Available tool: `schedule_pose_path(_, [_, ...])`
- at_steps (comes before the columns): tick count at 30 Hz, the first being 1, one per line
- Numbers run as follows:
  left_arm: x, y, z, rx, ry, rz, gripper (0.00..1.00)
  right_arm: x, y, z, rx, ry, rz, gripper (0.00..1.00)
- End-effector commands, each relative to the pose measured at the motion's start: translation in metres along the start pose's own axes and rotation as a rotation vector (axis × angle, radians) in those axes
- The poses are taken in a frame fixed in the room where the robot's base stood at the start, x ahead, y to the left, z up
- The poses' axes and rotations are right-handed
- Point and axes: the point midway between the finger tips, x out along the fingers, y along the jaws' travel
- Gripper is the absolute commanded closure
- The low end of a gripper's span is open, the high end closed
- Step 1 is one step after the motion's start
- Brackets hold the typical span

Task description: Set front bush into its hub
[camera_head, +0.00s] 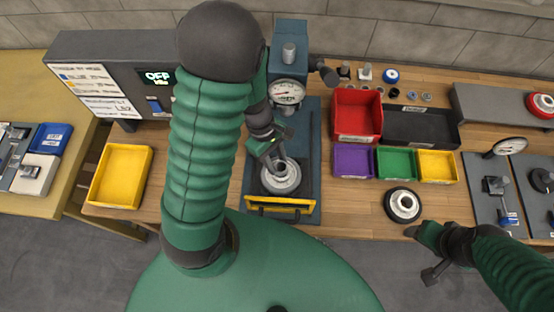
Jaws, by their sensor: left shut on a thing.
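My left gripper (275,158) reaches down under the press head, right over a silver hub (281,182) with a dark rim. It is shut on a small bush that its fingers mostly hide; I cannot tell whether the bush touches the hub bore. The hub sits on the bed of the blue press (312,150), behind its yellow front bar. A second wheel-like hub (403,205) with a black rim and pale centre lies on the bench to the right. My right gripper (426,252) is near the bench's front edge, close to that second hub; its finger opening is unclear.
A red bin (357,115) and small purple (353,160), green (396,163) and yellow (437,165) bins stand right of the press. A yellow tray (121,175) is on the left. A dial gauge (288,93) hangs on the press. Small parts line the back.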

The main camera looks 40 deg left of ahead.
Motion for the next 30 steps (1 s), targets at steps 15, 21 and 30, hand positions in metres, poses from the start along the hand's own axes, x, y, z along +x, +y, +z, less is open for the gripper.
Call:
schedule_pose_path(15, [0.0027,-0.0002,-0.0021,0.0,0.0,0.0,1.0,0.0023,0.0,0.0005,0.0,0.0,0.0,0.34])
schedule_pose_path(21, [0.0067,0.0,-0.0028,0.0,0.0,0.0,1.0,0.0051,0.0,0.0012,0.0,0.0,0.0,0.34])
schedule_pose_path(30, [0.0073,0.0,-0.0026,0.0,0.0,0.0,0.4,0.0051,0.0,0.0012,0.0,0.0,0.0,0.34])
